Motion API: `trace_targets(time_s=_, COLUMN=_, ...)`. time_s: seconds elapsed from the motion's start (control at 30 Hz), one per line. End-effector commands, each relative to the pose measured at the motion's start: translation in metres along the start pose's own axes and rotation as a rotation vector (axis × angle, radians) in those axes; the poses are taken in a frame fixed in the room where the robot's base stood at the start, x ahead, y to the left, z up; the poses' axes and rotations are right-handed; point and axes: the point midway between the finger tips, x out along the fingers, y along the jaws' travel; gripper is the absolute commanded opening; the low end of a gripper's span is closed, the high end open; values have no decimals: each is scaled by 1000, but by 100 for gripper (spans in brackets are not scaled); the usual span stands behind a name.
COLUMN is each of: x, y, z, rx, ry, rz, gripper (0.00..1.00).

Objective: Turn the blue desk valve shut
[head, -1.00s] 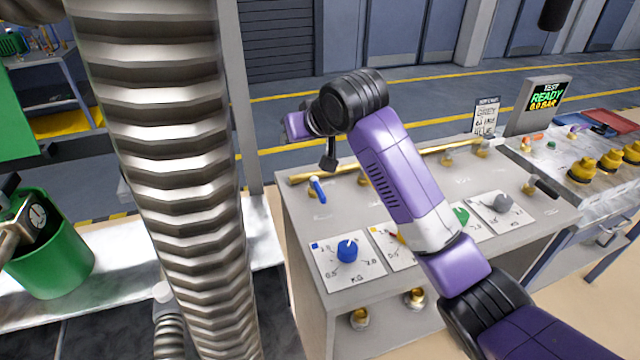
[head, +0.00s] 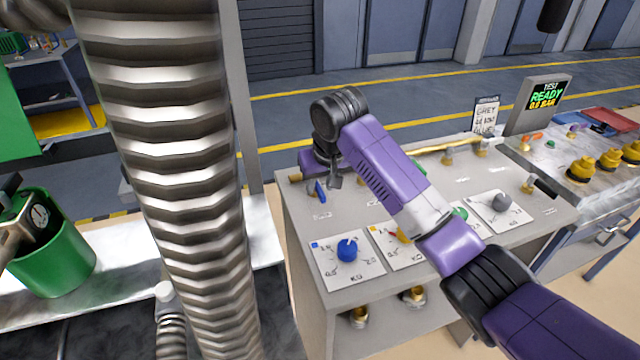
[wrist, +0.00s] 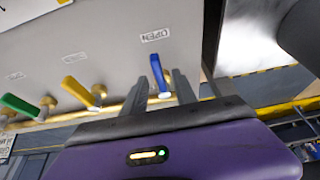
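The blue desk valve (head: 320,191) has a blue lever at the back left of the grey desk (head: 300,240). In the wrist view the blue lever (wrist: 159,72) points towards a label reading OPEN (wrist: 156,35). My gripper (head: 335,183) is low over the desk at the valve. In the wrist view my gripper's (wrist: 161,78) two fingers stand apart, one on each side of the lever, with gaps showing. The lever's tip reaches past the fingertips. I cannot tell how deep the lever sits between them.
A yellow lever (wrist: 80,92) and a green lever (wrist: 20,106) stand in the same row along a brass pipe. A blue knob (head: 348,251) sits on a dial plate at the desk's front. A ribbed metal hose (head: 160,150) crosses the left of the head view.

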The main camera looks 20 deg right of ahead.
Motion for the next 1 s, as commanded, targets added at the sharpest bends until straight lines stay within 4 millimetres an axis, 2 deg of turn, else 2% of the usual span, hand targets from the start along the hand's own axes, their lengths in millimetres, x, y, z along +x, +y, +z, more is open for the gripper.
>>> trace_targets(time_s=0.37, x=6, y=0, z=0, rx=-1, ry=0, rz=0, gripper=32)
trace_targets(time_s=0.5, x=6, y=0, z=0, rx=-1, ry=1, rz=0, gripper=4)
trace_targets(time_s=0.53, x=6, y=0, z=0, rx=-1, ry=1, rz=0, gripper=0)
trace_targets(time_s=1.0, x=6, y=0, z=0, rx=-1, ry=1, rz=0, gripper=0)
